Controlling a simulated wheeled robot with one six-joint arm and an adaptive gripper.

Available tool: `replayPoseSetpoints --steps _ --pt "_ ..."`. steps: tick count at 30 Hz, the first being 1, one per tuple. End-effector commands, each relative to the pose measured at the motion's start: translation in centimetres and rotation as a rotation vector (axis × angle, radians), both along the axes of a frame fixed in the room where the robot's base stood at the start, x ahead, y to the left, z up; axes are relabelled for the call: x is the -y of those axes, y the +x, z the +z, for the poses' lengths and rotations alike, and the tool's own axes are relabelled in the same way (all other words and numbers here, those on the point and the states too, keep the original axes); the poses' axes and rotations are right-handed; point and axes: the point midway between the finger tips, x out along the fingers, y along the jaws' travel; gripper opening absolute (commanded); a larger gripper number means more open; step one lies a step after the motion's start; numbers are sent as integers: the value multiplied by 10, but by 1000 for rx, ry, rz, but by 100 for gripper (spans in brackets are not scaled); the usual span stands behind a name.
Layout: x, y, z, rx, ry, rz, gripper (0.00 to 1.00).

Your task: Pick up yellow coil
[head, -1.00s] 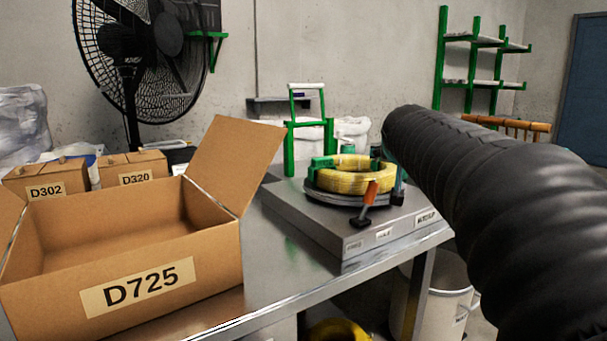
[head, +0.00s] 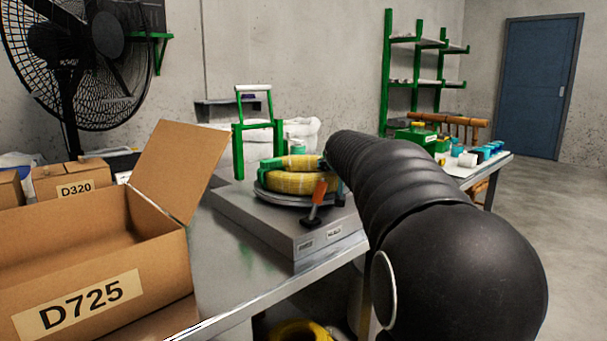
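The yellow coil (head: 292,183) is on a round grey turntable (head: 266,193), on a grey metal base (head: 243,212) at the middle of the head view. A green part sits at the coil's left side, and an orange-handled lever (head: 316,203) stands in front of it. My black-sleeved arm reaches in from the right, and its far end overlaps the coil's right edge in the picture. The arm hides that side and most or all of my gripper. I cannot tell whether its fingers touch the coil or are open or shut.
An open cardboard box marked D725 (head: 85,297) stands on the metal table (head: 228,272) at left, its raised flap near the base. A green frame (head: 238,150) stands behind the coil. Another yellow coil (head: 300,330) shows below the table. Open floor lies at right.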

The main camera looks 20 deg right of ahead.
Motion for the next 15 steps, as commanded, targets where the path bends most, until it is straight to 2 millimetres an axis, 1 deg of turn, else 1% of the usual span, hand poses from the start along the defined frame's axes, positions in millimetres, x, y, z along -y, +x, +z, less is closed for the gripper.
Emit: replayPoseSetpoints --steps 7,8,9,11,12,14,15 --pt "1 2 0 1 0 0 76" --pt "1 2 0 1 0 0 73" --pt "1 2 0 1 0 0 63" --pt "1 2 0 1 0 0 48" --pt "1 2 0 1 0 0 38" --pt "1 2 0 1 0 0 23" --pt "1 2 0 1 0 0 13"
